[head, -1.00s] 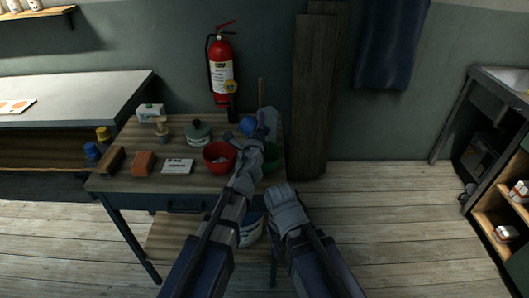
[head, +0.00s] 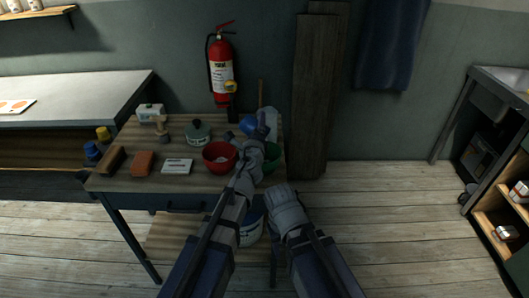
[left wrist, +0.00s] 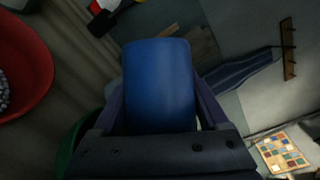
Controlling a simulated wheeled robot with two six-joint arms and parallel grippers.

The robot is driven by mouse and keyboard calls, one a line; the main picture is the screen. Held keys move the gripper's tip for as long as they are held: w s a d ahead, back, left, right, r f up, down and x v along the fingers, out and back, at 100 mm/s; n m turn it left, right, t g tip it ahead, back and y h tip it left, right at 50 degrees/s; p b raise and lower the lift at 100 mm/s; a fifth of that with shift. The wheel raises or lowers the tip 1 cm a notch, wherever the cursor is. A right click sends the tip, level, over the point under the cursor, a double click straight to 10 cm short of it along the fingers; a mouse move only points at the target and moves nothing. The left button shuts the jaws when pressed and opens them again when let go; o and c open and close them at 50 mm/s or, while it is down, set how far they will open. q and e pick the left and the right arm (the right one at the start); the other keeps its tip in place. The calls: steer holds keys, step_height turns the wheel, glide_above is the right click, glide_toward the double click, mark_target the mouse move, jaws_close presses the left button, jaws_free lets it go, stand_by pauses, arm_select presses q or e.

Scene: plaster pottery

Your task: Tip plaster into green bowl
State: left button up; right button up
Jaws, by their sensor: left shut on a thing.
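A red bowl (head: 212,163) with pale grainy contents stands on the wooden table; it also shows in the left wrist view (left wrist: 32,68). The green bowl (head: 274,160) stands to its right, partly hidden behind my left arm. Its rim shows at the lower left of the left wrist view (left wrist: 68,150). My left gripper (head: 262,124) is shut on a blue cup (left wrist: 160,85), which also shows in the head view (head: 248,125). The cup is raised near the green bowl; its inside is hidden. My right gripper (head: 286,204) is low in front of the table; its jaws are unclear.
A lidded green pot (head: 198,135), a brown block (head: 143,162), a white labelled box (head: 177,166) and a brush (head: 161,128) stand on the table's left. A white bucket (head: 250,232) is below. A fire extinguisher (head: 221,72) hangs behind. Floor at right is clear.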

arm_select(q)
steer(key=shift+s+d+r+m+t+b, duration=0.15)
steer(key=shift+d+m+t+b, duration=0.1)
steer(key=shift+m+t+b, duration=0.35)
stand_by(1.7)
steer(key=shift+r+g, duration=0.1)
steer(key=shift+g, duration=0.2)
steer(key=shift+a+p, duration=0.15)
steer(key=shift+p, duration=0.35)
steer(key=shift+w+a+n+g+p, duration=0.2)
steer(key=shift+n+g+p, duration=0.2)
steer(key=shift+n, duration=0.3)
steer(key=shift+f, duration=0.35)
steer(key=shift+w+a+n, duration=0.1)
steer(key=shift+a+n, duration=0.05)
steer(key=shift+n, duration=0.25)
